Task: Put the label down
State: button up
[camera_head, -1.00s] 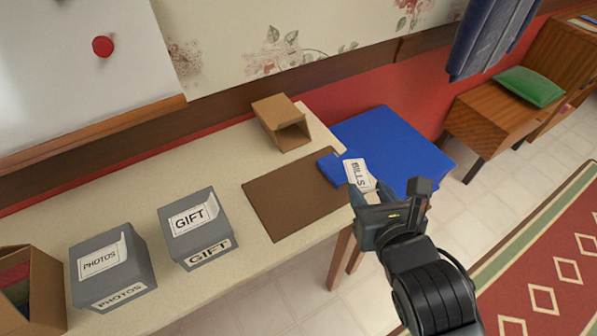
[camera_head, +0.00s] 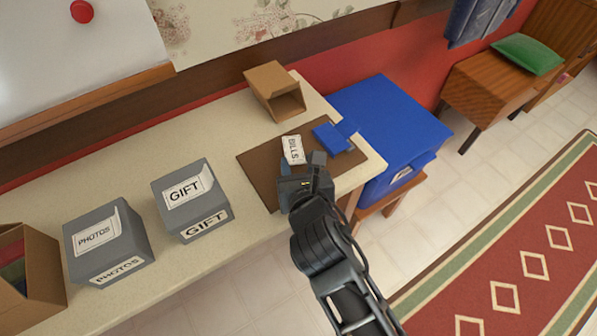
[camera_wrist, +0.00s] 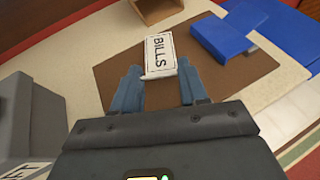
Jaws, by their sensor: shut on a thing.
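The label (camera_head: 293,150) is a white card reading "BILLS". It shows in the wrist view (camera_wrist: 161,54) just beyond and between my fingertips. My gripper (camera_head: 290,168) is shut on the label's near end, and its fingers also show in the wrist view (camera_wrist: 159,82). The label is over the brown mat (camera_head: 260,177) on the table. I cannot tell whether it touches the mat.
A blue lid-like piece (camera_head: 333,137) lies on the mat's right side. A large blue box (camera_head: 385,125) stands right of the table. Grey boxes marked GIFT (camera_head: 190,205) and PHOTOS (camera_head: 105,245) stand left. An open cardboard box (camera_head: 272,88) is at the back.

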jog(key=shift+f, duration=1.25)
jog(key=shift+f, duration=0.1)
jog(key=o, duration=1)
jog(key=v, duration=1.2)
